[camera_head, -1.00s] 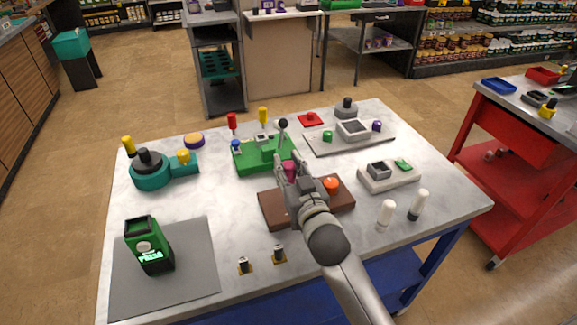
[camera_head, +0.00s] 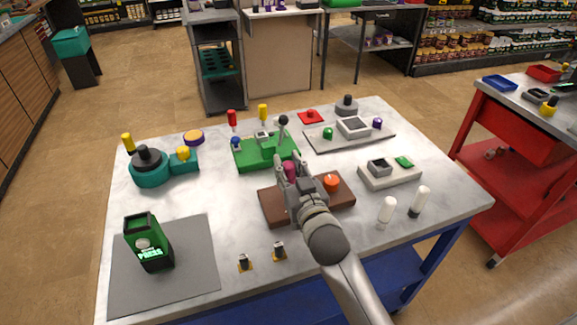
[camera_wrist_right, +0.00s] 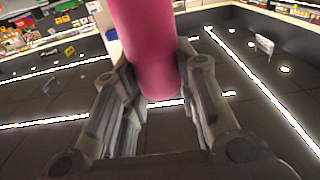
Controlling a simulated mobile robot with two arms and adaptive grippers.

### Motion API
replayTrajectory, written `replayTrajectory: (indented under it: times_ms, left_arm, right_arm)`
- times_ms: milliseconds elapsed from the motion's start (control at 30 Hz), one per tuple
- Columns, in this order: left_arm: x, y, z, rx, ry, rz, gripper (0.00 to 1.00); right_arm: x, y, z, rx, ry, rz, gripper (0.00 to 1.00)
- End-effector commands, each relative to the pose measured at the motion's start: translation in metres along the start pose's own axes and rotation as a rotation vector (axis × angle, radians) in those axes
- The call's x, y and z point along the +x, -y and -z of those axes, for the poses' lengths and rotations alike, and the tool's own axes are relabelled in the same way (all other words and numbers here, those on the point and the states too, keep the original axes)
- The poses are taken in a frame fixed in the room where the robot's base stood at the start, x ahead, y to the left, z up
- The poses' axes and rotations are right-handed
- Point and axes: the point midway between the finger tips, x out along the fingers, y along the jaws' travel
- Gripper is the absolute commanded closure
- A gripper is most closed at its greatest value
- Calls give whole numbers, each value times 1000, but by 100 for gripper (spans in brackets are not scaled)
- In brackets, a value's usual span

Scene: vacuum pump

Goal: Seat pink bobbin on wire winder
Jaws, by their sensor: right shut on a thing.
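My right gripper (camera_head: 287,172) is shut on the pink bobbin (camera_head: 291,169), over the left part of a brown block. In the right wrist view the bobbin (camera_wrist_right: 148,48) stands large between the two fingers of the gripper (camera_wrist_right: 155,95). The brown block (camera_head: 271,208) has an orange knob (camera_head: 331,182) on its right part and looks like the wire winder. The gripper hides the block's middle and any spindle there. I cannot tell whether the bobbin touches the block. My left gripper is not in view.
A green fixture (camera_head: 255,157) with levers stands just behind the brown block. A pale block (camera_head: 390,178) and two white cylinders (camera_head: 387,210) stand to the right. Two small black-and-yellow pieces (camera_head: 279,251) lie in front. A green device (camera_head: 148,243) stands on a grey mat (camera_head: 195,283).

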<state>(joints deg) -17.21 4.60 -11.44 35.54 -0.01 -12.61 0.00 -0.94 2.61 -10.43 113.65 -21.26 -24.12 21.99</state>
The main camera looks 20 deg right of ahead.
Motion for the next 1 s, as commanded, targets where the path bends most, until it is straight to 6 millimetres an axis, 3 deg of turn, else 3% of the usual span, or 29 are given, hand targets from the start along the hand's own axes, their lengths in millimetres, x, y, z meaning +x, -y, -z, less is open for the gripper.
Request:
replayTrajectory:
  times_ms: [533,1000]
  left_arm:
    - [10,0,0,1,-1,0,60]
    - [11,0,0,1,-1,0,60]
  right_arm:
    - [0,0,-14,0,-1,0,92]
    - [0,0,-15,0,-1,0,92]
